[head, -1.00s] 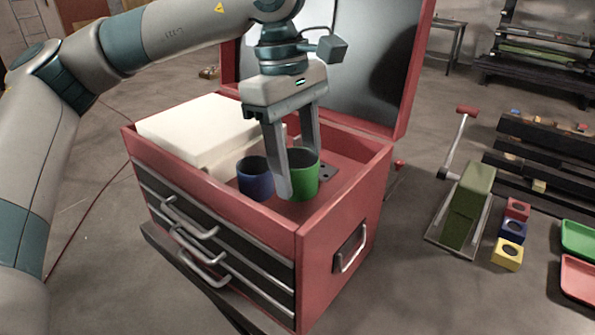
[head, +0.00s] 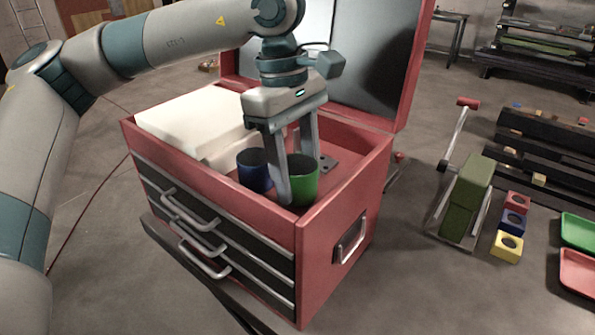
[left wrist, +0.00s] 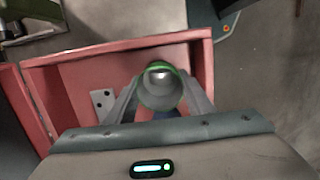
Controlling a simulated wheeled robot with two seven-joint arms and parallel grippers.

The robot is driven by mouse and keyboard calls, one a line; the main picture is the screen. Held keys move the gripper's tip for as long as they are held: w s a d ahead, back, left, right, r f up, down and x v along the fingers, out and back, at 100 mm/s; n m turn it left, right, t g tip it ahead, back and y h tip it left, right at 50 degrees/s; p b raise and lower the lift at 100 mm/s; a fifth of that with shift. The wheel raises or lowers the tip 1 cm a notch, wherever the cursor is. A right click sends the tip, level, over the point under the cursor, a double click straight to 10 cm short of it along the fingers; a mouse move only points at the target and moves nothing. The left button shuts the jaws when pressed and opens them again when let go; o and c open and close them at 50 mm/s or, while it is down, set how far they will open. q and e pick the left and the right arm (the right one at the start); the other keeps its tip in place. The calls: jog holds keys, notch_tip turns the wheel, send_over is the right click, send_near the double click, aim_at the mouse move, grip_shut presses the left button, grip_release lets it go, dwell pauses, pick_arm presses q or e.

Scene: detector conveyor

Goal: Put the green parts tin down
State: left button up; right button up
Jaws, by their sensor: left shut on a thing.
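The green parts tin (head: 304,182) is an open round cup inside the top tray of the red tool chest (head: 345,190), near its front right corner. My left gripper (head: 299,180) points down with its two fingers shut on the tin. In the left wrist view, the tin's green rim (left wrist: 160,70) shows between the fingers, close to the tray wall. The tin looks upright; whether its base touches the tray floor is hidden. A blue tin (head: 252,172) stands just left of it. My right gripper is not in view.
A white box (head: 195,122) fills the tray's left part. The chest's raised lid (head: 405,75) stands behind. A flat plate with holes (head: 328,163) lies on the tray floor. To the right are a green lever stand (head: 466,200), small coloured blocks (head: 508,247) and a green tray (head: 580,232).

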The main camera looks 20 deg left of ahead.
pick_arm(q)
jog(key=shift+f, duration=0.2)
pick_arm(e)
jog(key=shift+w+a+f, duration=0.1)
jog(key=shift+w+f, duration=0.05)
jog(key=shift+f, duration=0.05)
pick_arm(q)
jog(key=o, duration=1.1)
jog(key=shift+c, duration=0.2)
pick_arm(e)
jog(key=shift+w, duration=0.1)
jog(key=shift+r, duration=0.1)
